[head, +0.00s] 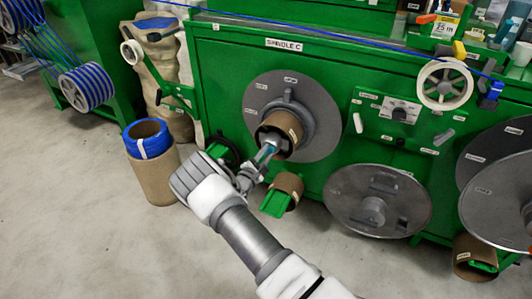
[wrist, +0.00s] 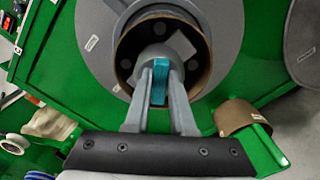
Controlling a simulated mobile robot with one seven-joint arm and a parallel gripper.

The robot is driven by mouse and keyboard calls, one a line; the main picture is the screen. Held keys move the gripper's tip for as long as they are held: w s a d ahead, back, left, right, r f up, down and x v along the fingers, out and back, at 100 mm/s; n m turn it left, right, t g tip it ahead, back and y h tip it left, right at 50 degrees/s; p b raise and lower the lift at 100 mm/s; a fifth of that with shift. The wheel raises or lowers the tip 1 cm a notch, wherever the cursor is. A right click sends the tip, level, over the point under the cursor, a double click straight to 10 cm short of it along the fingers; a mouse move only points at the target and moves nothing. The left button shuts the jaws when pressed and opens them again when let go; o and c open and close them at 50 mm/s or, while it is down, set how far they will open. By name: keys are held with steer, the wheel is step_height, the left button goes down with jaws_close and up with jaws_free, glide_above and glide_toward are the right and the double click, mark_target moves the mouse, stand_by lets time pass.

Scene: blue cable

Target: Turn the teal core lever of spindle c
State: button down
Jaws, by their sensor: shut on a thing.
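Spindle C is on the green machine under the "SPINDLE C" sign (head: 284,45). Its grey disc (head: 318,105) carries a brown cardboard core (head: 290,125) at the centre. The teal lever (wrist: 160,82) stands in front of the core's opening in the wrist view. A small part of it shows in the head view (head: 266,152). My gripper (wrist: 160,85) is shut on the teal lever, with one finger on each side of it. The fingers hide the lever's sides, and the lever's inner end is hard to make out.
A cardboard core on a green holder (head: 287,188) sits just below the spindle; it also shows in the wrist view (wrist: 234,116). A grey disc (head: 345,205) leans at the lower right. A cardboard tube with blue cable (head: 152,170) stands on the floor at left. Open floor lies in front.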

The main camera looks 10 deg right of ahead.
steer(key=m, duration=0.4)
steer(key=shift+f+m, duration=0.25)
steer(key=shift+m, duration=0.05)
steer(key=shift+d+f+m, duration=0.1)
steer(key=shift+m, duration=1.6)
steer(key=shift+s, duration=0.1)
steer(key=c, duration=0.8)
jaws_free()
steer(key=shift+o, duration=0.2)
steer(key=p+v, duration=0.4)
steer(key=v, duration=1.3)
steer(key=shift+s, duration=0.15)
